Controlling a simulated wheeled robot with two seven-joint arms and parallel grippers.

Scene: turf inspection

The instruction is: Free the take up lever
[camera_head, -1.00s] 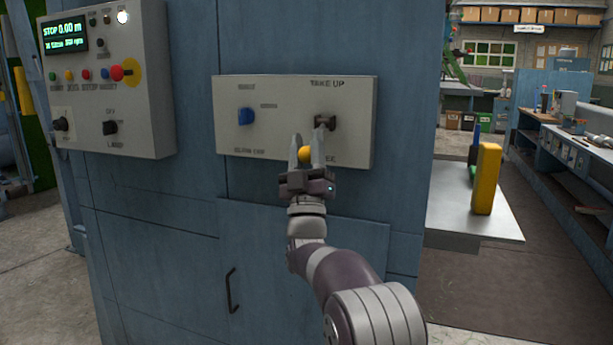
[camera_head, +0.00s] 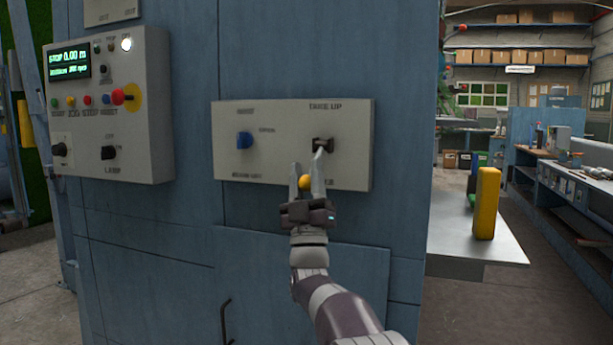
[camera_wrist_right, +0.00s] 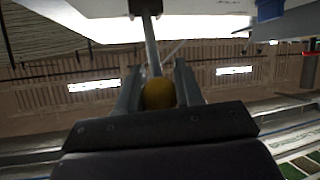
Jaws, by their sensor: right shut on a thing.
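The take up lever has a yellow ball knob (camera_head: 305,182) and a dark pivot (camera_head: 322,145) on the pale panel (camera_head: 230,170), under the words TAKE UP. The knob hangs below and slightly left of the pivot. My right gripper (camera_head: 308,168) has its fingers on both sides of the knob and is shut on it. In the right wrist view the knob (camera_wrist_right: 160,93) sits between the fingers, and a thin stalk (camera_wrist_right: 152,45) runs from it to the pivot. The fingers hide part of the lever in the head view. My left gripper is not in view.
A blue knob (camera_head: 244,140) is on the panel's left. A control box (camera_head: 115,75) with a green display reading STOP 0.00 m and a red button stands farther left. A grey shelf (camera_head: 455,235) with a yellow block (camera_head: 486,203) juts out at the right.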

